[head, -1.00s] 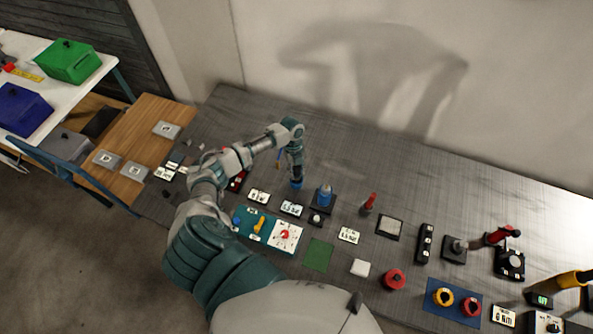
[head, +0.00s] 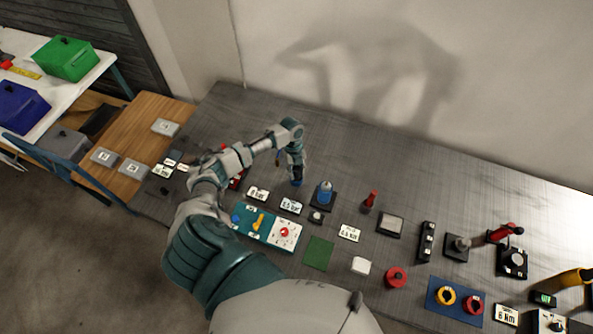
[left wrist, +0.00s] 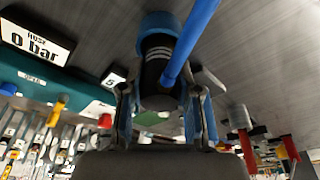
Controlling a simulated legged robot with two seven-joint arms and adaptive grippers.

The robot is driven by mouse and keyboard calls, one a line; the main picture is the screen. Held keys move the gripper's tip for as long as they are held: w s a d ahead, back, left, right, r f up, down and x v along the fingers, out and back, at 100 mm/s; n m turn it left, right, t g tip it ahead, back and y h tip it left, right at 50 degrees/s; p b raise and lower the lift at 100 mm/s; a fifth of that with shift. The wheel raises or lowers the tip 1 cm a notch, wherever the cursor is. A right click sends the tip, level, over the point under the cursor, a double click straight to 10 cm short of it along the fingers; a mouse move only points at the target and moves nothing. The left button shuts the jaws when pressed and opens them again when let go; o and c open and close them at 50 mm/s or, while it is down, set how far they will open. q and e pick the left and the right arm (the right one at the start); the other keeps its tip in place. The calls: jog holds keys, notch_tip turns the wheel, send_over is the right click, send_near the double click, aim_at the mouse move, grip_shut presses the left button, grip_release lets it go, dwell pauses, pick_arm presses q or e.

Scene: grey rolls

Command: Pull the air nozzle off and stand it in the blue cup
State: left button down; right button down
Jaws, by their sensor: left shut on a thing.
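My left gripper (head: 297,176) points down over the grey bench. In the left wrist view its fingers (left wrist: 160,105) are closed on a black cylindrical body (left wrist: 157,60) with pale stripes, which I take for the air nozzle. A blue hose or tube (left wrist: 190,45) crosses in front of it. A blue round part (left wrist: 157,22) sits at its far end; I cannot tell whether this is the blue cup or part of the nozzle. A separate blue upright piece with a pale top (head: 325,194) stands on a black base right of the gripper. My right gripper is not seen.
A teal panel (head: 250,238) with a yellow handle lies nearer me. A red-topped post (head: 369,201), grey-white pad (head: 390,225) and red button (head: 396,277) stand to the right. The bench's back strip is clear.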

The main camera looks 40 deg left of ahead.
pick_arm(q)
jog(key=shift+b+x, duration=0.55)
jog(key=shift+x, duration=0.3)
jog(key=c, duration=0.7)
grip_release()
jog(key=shift+w+a, duration=0.1)
jog(key=shift+a, duration=0.1)
jog(key=shift+c, duration=0.2)
jog(key=v, duration=1.2)
jog(key=shift+f, duration=0.15)
